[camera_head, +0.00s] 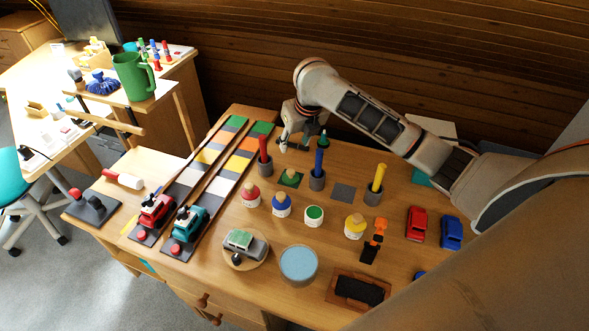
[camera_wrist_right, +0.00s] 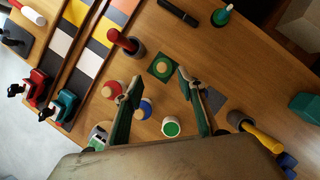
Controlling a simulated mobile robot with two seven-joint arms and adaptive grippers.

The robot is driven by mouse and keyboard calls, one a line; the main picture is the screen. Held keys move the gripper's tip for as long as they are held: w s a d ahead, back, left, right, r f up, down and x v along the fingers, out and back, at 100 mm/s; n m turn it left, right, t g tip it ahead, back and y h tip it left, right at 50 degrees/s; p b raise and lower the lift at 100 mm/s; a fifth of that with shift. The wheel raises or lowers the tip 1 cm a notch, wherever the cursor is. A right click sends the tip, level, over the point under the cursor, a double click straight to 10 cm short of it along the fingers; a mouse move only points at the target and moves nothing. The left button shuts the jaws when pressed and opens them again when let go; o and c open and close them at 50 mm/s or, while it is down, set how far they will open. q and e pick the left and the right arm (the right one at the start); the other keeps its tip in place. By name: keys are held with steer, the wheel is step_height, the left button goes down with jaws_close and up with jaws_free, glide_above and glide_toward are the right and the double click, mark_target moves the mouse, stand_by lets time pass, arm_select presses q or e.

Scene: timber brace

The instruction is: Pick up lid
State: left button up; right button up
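The green lid (camera_head: 290,177) has a pale wooden knob and lies on a dark square patch on the desk. In the right wrist view the lid (camera_wrist_right: 162,67) shows just beyond the gap between the fingertips. My right gripper (camera_head: 296,143) is open and empty, above the desk and toward the back wall from the lid; its two fingers (camera_wrist_right: 157,84) are spread wide. An open jar of green paint (camera_head: 314,215) stands in front of the lid, and shows between the fingers in the wrist view (camera_wrist_right: 171,127). My left gripper is not in view.
Lidded red (camera_head: 250,194), blue (camera_head: 281,204) and yellow (camera_head: 355,226) jars stand nearby. Cups with a red stick (camera_head: 264,157), a blue stick (camera_head: 318,170) and a yellow stick (camera_head: 376,185) flank the lid. A bare dark square (camera_head: 342,193) lies to its right.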

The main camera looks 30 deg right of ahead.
glide_above(291, 172)
steer(key=s, duration=0.3)
steer(key=f, duration=0.9)
steer(key=shift+w+f, duration=0.2)
steer(key=shift+w, duration=0.05)
steer(key=shift+x, duration=2.95)
steer(key=c, duration=1)
